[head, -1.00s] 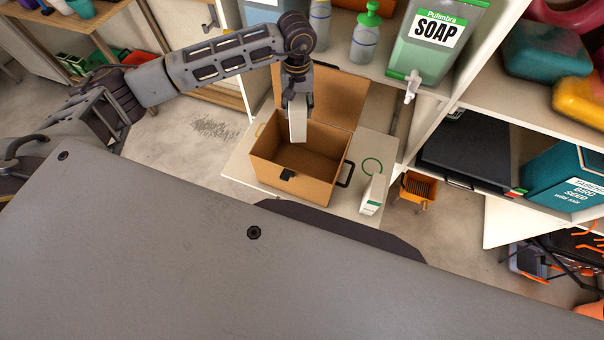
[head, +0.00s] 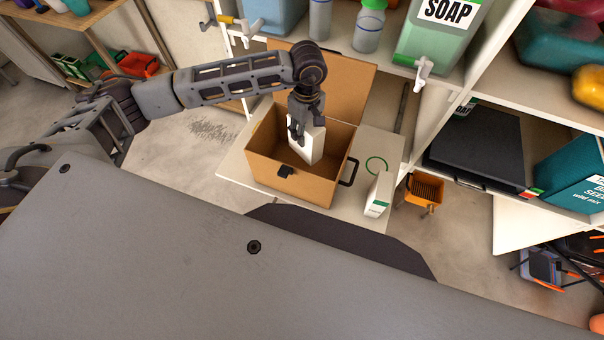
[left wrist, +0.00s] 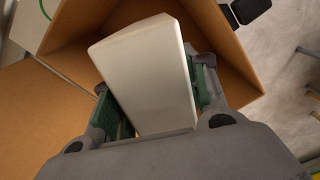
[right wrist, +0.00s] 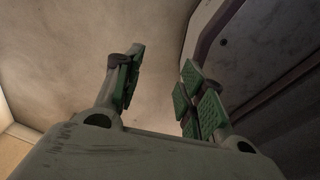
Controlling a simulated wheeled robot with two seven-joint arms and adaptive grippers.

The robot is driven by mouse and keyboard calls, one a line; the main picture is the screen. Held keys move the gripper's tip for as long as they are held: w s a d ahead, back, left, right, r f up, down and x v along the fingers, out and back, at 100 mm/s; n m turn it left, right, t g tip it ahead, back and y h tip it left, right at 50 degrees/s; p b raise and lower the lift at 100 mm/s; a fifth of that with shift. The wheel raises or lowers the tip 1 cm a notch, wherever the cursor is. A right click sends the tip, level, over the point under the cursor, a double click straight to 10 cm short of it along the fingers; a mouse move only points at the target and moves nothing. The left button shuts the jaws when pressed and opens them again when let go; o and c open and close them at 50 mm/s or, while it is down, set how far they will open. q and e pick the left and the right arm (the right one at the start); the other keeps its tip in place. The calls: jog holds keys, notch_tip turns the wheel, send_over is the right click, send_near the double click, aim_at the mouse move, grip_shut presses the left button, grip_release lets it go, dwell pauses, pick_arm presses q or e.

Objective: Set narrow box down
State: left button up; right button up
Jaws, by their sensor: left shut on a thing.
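The narrow box, a slim white box (head: 311,146), is held by my left gripper (head: 303,125) inside the mouth of an open tan bin (head: 293,187). In the left wrist view the white box (left wrist: 150,72) sits between the green-padded fingers of my left gripper (left wrist: 155,100), with the bin's tan walls around it. Whether its lower end touches the bin floor is hidden. My right gripper (right wrist: 160,90) shows only in the right wrist view, with its fingers apart and nothing between them.
The bin stands on a pale low shelf (head: 232,160) with its lid (head: 345,85) raised behind. A soap dispenser (head: 440,40) stands on the shelf above.

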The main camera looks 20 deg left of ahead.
aim_at(310, 152)
pick_arm(q)
jog(key=f+n+b, duration=0.1)
jog(key=s+d+f+n+b, duration=0.1)
jog(key=f, duration=0.1)
jog(key=s+f+n+b, duration=0.1)
jog(key=shift+d+f+n, duration=0.25)
jog(key=shift+d+n, duration=0.05)
jog(key=shift+d, duration=0.05)
jog(key=shift+s+d+f+n+b, duration=0.2)
jog(key=shift+f+n+b, duration=0.3)
jog(key=shift+b, duration=0.1)
jog(key=shift+s+d+f, duration=0.1)
jog(key=shift+s+f, duration=0.05)
jog(key=shift+f, duration=0.05)
jog(key=shift+f+n+b, duration=0.15)
jog(key=shift+n+b, duration=0.2)
jog(key=shift+n, duration=0.05)
pick_arm(e)
jog(key=f, duration=0.1)
jog(key=d+f, duration=0.1)
jog(key=f, duration=0.1)
jog(key=w+d+f, duration=0.1)
jog(key=f, duration=0.1)
jog(key=shift+d, duration=0.1)
